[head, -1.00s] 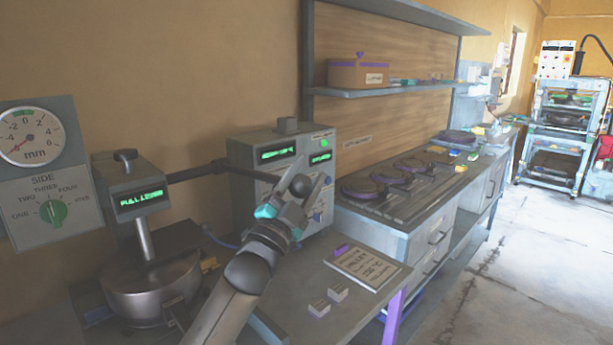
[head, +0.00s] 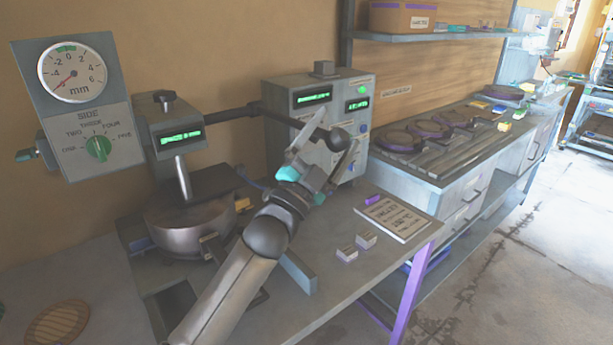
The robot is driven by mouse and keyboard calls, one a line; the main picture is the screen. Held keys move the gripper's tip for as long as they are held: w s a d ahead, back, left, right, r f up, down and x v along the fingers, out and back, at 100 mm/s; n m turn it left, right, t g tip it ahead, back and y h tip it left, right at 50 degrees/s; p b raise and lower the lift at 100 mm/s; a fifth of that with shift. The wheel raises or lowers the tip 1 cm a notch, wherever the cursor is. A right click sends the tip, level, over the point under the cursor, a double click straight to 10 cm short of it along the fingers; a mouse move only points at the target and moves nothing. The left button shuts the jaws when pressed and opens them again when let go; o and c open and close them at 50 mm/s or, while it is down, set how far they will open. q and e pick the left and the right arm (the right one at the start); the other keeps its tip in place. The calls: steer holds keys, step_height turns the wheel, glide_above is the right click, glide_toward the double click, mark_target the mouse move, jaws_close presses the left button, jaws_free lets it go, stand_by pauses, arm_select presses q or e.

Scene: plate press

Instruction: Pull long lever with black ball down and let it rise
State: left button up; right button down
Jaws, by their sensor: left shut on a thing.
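The long lever (head: 232,113) is a dark rod that runs right from the grey press head (head: 165,130), about level. Its black ball (head: 338,139) is at the right end, in front of the grey control box. My left gripper (head: 322,142) is at that end, one finger on each side of the ball, and shut on it. The fingers hide part of the rod and ball. Below the head, a metal post goes down to a round pot-like base (head: 190,228). The press display (head: 182,138) is lit green. My right gripper is not in view.
A dial gauge (head: 72,72) and a side selector (head: 98,148) are on a panel at left. The control box (head: 330,90) stands behind the ball. Two small blocks (head: 356,246) and a card (head: 398,217) lie on the table, whose front right is otherwise clear.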

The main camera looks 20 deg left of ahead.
arm_select(q)
steer(key=v, duration=1)
steer(key=shift+s+a, duration=0.15)
steer(key=shift+s, duration=0.05)
steer(key=shift+f, duration=0.25)
